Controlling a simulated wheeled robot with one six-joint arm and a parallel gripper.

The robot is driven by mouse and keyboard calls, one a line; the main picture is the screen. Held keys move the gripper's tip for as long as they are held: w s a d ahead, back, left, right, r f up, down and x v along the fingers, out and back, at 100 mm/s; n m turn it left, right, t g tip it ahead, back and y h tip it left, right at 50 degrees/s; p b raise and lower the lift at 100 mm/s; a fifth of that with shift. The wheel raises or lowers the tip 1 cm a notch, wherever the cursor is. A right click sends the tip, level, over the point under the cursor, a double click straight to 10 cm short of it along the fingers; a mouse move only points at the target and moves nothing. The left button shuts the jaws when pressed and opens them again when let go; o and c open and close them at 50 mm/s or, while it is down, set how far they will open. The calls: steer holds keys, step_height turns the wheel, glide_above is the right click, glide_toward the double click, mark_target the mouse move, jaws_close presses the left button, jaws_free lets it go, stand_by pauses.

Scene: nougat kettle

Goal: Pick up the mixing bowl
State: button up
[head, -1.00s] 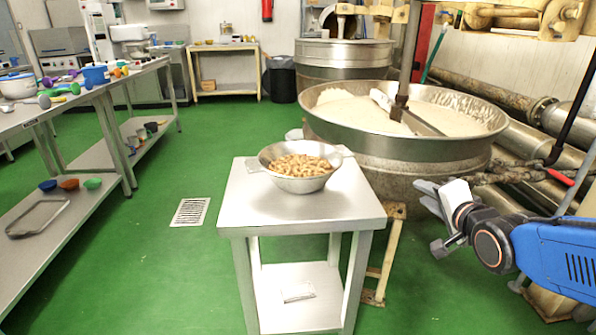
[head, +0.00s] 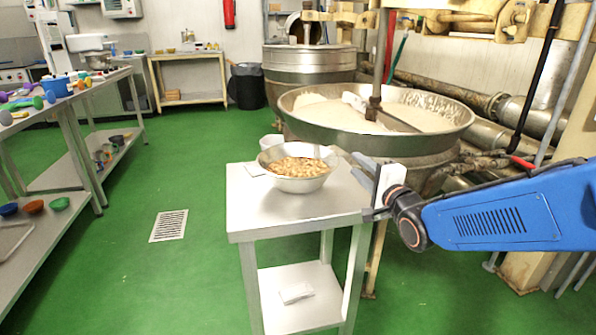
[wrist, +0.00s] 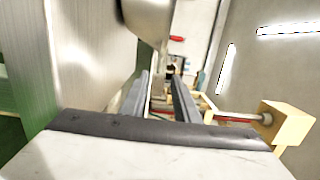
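The mixing bowl (head: 300,186) is steel, stands upright on the small steel table (head: 262,220) and holds tan nut-like pieces (head: 298,167). My gripper (head: 362,187) is right of the bowl, at the table's right edge. It is apart from the bowl and its jaws are spread with nothing between them. In the wrist view the two fingers (wrist: 160,98) point forward with a gap between them. A curved steel wall at the top of that view looks like the bowl (wrist: 147,18). The table top (wrist: 85,55) fills the left of that view.
A large kettle (head: 350,142) with white mass stands close behind the table. A pale container (head: 270,143) is behind the bowl. A white packet (head: 295,292) lies on the lower shelf. Long work tables stand at the left.

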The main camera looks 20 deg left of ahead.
mark_target(343, 156)
steer(key=x, duration=1)
steer(key=shift+s+a+f, duration=0.2)
steer(key=shift+s+a, duration=0.05)
steer(key=shift+a, duration=0.15)
steer(key=shift+w+a, duration=0.3)
steer(key=shift+w, duration=0.1)
steer(key=shift+c, duration=0.3)
steer(key=shift+r, duration=0.1)
jaws_close()
